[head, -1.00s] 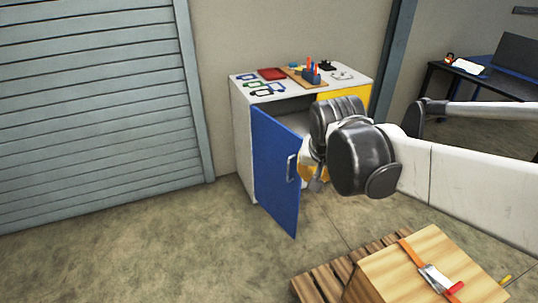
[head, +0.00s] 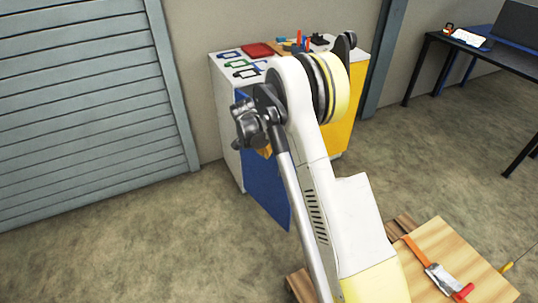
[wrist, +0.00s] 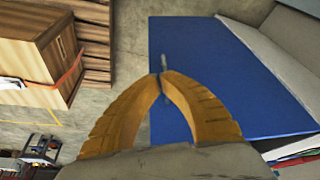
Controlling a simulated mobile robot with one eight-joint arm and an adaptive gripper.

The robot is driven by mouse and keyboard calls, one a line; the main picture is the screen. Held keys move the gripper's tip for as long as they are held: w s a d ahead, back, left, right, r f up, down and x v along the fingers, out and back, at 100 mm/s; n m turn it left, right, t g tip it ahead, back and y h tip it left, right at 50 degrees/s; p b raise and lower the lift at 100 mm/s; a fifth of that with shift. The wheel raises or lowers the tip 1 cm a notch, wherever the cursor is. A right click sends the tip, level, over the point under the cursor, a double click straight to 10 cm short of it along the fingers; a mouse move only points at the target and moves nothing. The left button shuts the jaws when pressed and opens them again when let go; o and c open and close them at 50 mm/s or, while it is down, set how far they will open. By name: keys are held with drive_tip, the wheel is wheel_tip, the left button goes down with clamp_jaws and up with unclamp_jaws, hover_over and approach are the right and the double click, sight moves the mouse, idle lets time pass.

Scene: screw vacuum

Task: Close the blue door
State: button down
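The blue door (head: 264,190) stands ajar on the left side of the white cabinet (head: 226,125) in the head view. My arm covers much of it there. In the wrist view the blue door (wrist: 235,85) fills the middle and right. Its grey handle (wrist: 165,61) shows just beyond my fingertips. My gripper (wrist: 161,76) has its two yellow fingers brought together at the tips, at the handle. I cannot tell whether part of the handle is between them. In the head view the gripper is mostly hidden behind my arm.
A wooden box (head: 450,255) with an orange strap sits on a pallet at the front right. A yellow door (head: 340,115) is on the cabinet's right side. Tools and a red tray (head: 258,50) lie on top. A dark table (head: 470,50) stands back right. Floor on the left is clear.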

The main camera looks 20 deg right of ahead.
drive_tip(key=w+d+f+b, duration=0.3)
drive_tip(key=d+f+b, duration=0.2)
drive_tip(key=d+f, duration=0.2)
drive_tip(key=shift+w+f, duration=0.25)
drive_tip(key=shift+f, duration=1.05)
